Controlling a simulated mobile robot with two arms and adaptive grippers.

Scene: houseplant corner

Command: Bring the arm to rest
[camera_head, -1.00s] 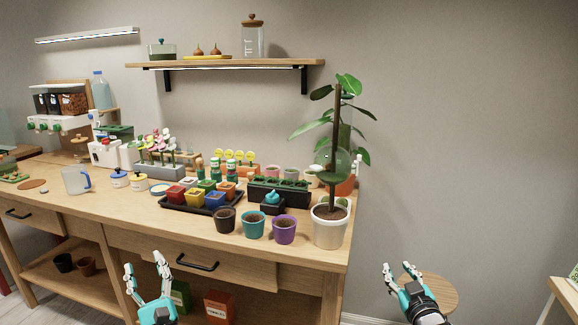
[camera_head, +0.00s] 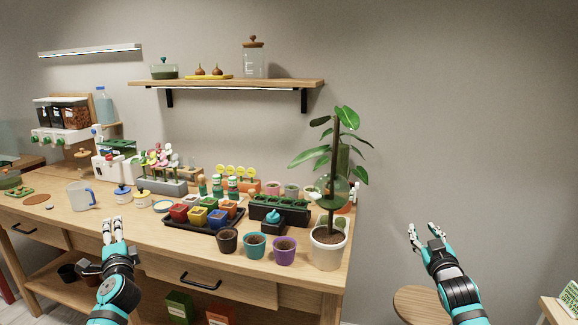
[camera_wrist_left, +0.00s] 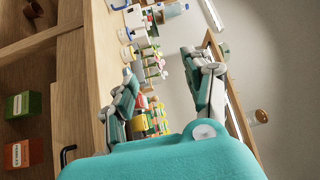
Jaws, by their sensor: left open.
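My left gripper (camera_head: 113,230) is open and empty in the head view, in front of the workbench's front edge at the left. Its two fingers also show apart in the left wrist view (camera_wrist_left: 165,95), with nothing between them. My right gripper (camera_head: 426,236) is in the head view to the right of the bench, in free space near the wall. Its fingers look apart and nothing shows between them.
The workbench (camera_head: 140,228) carries a pitcher (camera_head: 80,196), a black tray of coloured pots, three small pots at the front and a tall plant in a white pot (camera_head: 327,252). A round stool (camera_head: 415,305) stands below my right arm. A shelf (camera_head: 225,84) hangs above.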

